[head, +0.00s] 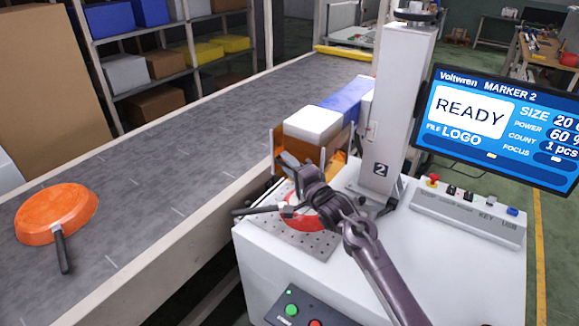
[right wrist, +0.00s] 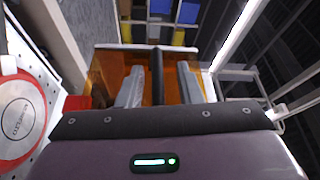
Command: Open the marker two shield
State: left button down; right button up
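Marker two's shield, with see-through orange panels (head: 338,162), sits under the white and blue marking head (head: 313,122). It fills the middle of the right wrist view (right wrist: 112,68), with a dark upright bar (right wrist: 157,75) at its centre. My right gripper (head: 287,160) is at the shield's near side. Its two grey fingers (right wrist: 160,88) stand apart on either side of the bar, with gaps visible. A red pan (head: 300,216) lies on the perforated plate below, partly hidden by my arm. My left gripper is out of view.
The marker's column (head: 398,100) rises just right of the shield. The screen (head: 500,125) reads READY. A conveyor (head: 160,165) runs along the left with an orange pan (head: 58,210) on it. A control box (head: 465,215) sits on the cabinet's right.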

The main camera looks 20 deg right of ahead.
jog(key=shift+f, duration=0.1)
jog(key=shift+s+f, duration=0.1)
jog(key=shift+s, duration=0.1)
jog(key=b+v, duration=0.1)
jog(key=v, duration=0.6)
jog(key=shift+s+b, duration=0.2)
jog(key=shift+b, duration=0.1)
jog(key=shift+s+d, duration=0.1)
jog(key=shift+d, duration=0.05)
